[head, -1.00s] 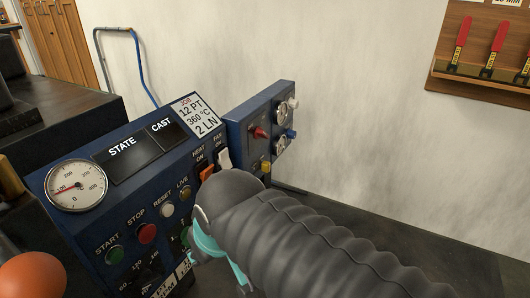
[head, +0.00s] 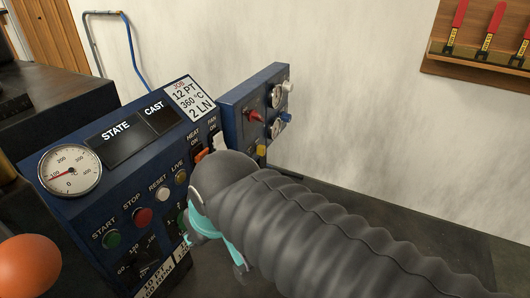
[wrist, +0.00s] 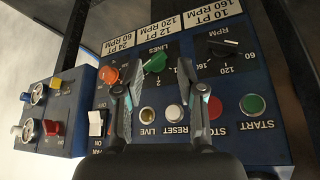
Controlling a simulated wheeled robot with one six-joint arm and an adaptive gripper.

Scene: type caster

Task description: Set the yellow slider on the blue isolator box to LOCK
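The blue isolator box (head: 235,98) is mounted at the right end of the control panel in the head view. It also shows at the left of the wrist view (wrist: 75,142), upside down. The yellow slider (head: 261,150) is low on its face, partly behind my arm; a yellow piece also shows in the wrist view (wrist: 55,83). I cannot read any LOCK marking. My gripper (wrist: 155,80) is open and empty, its fingers apart over the main panel near the LINES knob and LIVE button, to one side of the box. Its fingertips are mostly hidden in the head view.
The main panel (head: 75,207) carries a gauge (head: 70,170), several buttons and knobs, and the white FAN switch (wrist: 97,121) beside the box. The box also has red, blue and white knobs. A wooden rack with red-handled tools (head: 480,72) hangs on the wall at right.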

